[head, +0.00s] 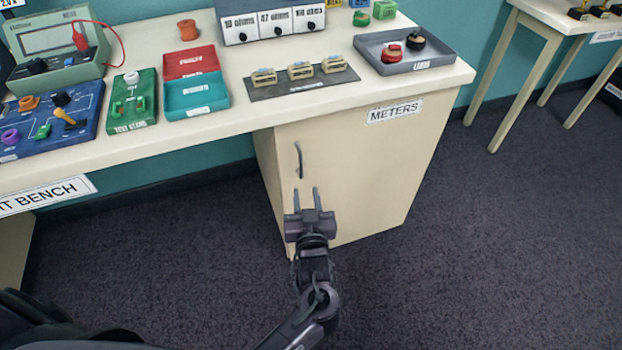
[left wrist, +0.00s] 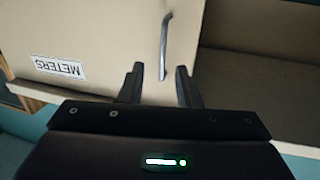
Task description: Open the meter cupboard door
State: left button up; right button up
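The meter cupboard (head: 365,160) stands under the bench's right end, with a cream door labelled METERS (head: 394,110). The door looks closed. Its dark curved handle (head: 299,160) is upright near the door's left edge. My left gripper (head: 306,198) is open and empty, in front of the door and just below the handle in the head view. In the left wrist view the handle (left wrist: 165,45) lies ahead, between the lines of the two fingers (left wrist: 158,84), and apart from them. The METERS label shows upside down there (left wrist: 58,68). My right gripper is not in view.
The bench top (head: 240,95) above holds trays, meters, resistor boxes and a grey tray (head: 420,62) with two knobs. Another table (head: 545,20) stands at the right. The dark carpet (head: 480,240) in front and to the right is clear.

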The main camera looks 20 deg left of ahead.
aim_at(301, 164)
pick_arm(q)
jog(key=shift+n+y, duration=0.4)
jog(key=w+a, duration=0.1)
jog(key=w, duration=0.1)
jog(key=w+a+r, duration=0.1)
jog(key=w, duration=0.2)
jog(key=w+a, duration=0.1)
jog(key=w, duration=0.1)
jog(key=shift+w+a+r, duration=0.2)
jog(key=shift+r, duration=0.2)
grip_shut()
